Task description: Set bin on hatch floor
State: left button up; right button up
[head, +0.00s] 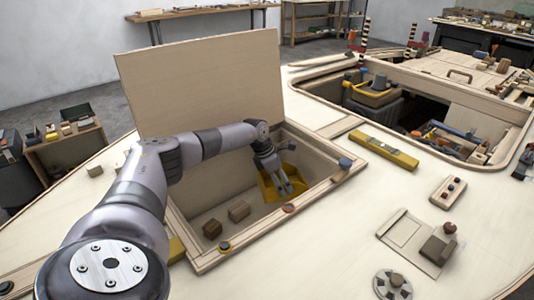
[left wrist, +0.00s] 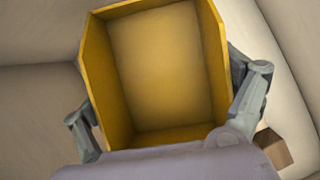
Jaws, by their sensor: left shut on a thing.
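My left gripper (head: 284,186) reaches down into the open hatch (head: 325,188) and is shut on the yellow bin (head: 267,187). In the left wrist view the bin (left wrist: 97,70) is open-topped and empty, with grey fingers on its two sides. In the head view the gripper covers part of the bin. The bin is inside the hatch, near its back right part; I cannot tell whether it touches the hatch floor (head: 222,208). My right gripper is not in view.
Two brown blocks (head: 212,228) lie in the hatch's front left part; one block (left wrist: 273,147) shows beside the gripper in the left wrist view. The raised lid (head: 205,85) stands behind the hatch. A yellow level (head: 384,150) lies on the deck to the right.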

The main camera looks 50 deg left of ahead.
pick_arm(q)
notch_tip(320, 180, down, 3)
jog(key=shift+f, duration=0.2)
notch_tip(320, 180, down, 4)
jog(key=shift+b, duration=0.65)
jog(key=shift+f, duration=0.25)
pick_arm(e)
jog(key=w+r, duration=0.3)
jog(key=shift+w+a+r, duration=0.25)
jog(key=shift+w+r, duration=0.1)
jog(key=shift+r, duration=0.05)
pick_arm(q)
jog(key=o, duration=0.9)
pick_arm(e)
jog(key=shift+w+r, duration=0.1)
